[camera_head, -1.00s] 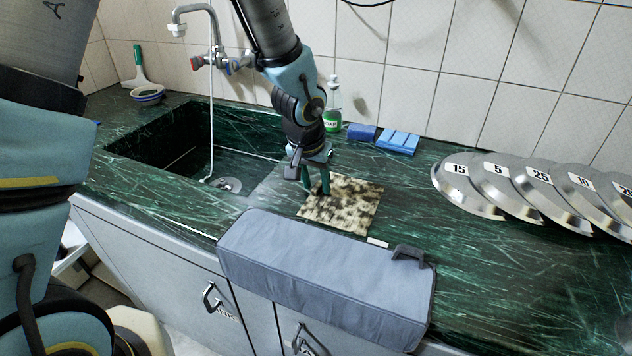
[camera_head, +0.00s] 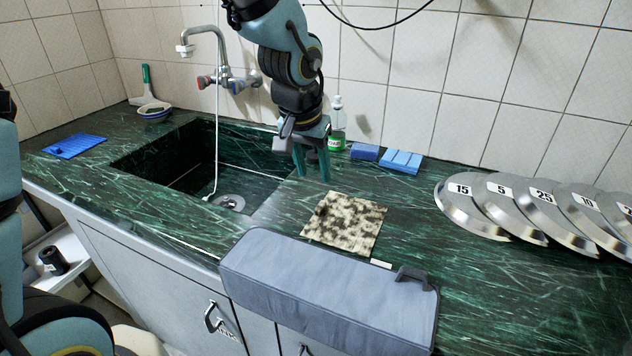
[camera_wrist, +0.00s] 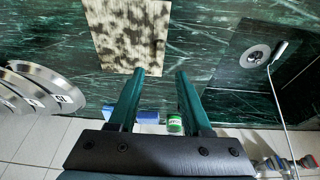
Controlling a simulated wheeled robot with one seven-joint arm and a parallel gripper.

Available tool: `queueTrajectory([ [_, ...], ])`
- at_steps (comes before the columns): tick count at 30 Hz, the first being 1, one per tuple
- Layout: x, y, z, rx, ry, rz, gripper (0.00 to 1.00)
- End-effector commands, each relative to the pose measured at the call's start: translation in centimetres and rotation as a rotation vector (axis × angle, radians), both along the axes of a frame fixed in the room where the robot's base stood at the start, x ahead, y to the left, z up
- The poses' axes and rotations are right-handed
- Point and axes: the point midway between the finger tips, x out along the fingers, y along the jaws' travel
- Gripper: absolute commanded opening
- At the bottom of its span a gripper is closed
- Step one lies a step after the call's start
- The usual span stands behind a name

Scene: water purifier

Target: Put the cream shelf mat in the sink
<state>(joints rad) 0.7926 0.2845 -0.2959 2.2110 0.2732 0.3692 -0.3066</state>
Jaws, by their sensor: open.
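The cream shelf mat (camera_head: 346,222), mottled with dark spots, lies flat on the green counter in the head view. It also shows at the top of the wrist view (camera_wrist: 130,32). My gripper (camera_head: 312,175) is above the counter behind the mat, between it and the green-labelled bottle. In the wrist view my gripper (camera_wrist: 158,76) shows two green fingers apart with nothing between them. The mat is apart from the fingers. The sink (camera_head: 190,178) is a dark green basin left of the mat, with a drain (camera_head: 230,203) in its floor.
A grey padded bag (camera_head: 325,290) lies along the front edge. Blue sponges (camera_head: 400,161) and a bottle (camera_head: 337,125) stand by the wall. Numbered metal discs (camera_head: 520,210) lie right. A faucet (camera_head: 222,75) with a white hose rises behind the sink. A blue mat (camera_head: 74,146) lies far left.

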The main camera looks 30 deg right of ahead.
Motion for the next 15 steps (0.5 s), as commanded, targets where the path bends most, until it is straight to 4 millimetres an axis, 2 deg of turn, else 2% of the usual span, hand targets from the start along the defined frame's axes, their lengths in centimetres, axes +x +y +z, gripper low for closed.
queueTrajectory([
  [3, -0.2, 0.2, 0.8, 0.0, 0.0, 0.001, 0.49],
  [11, 0.0, 0.6, 0.9, 0.003, 0.001, 0.008, 0.49],
  [14, 1.9, 2.8, 0.8, 0.014, 0.002, 0.062, 0.49],
  [15, 3.1, 4.6, 0.8, 0.023, 0.004, 0.107, 0.49],
])
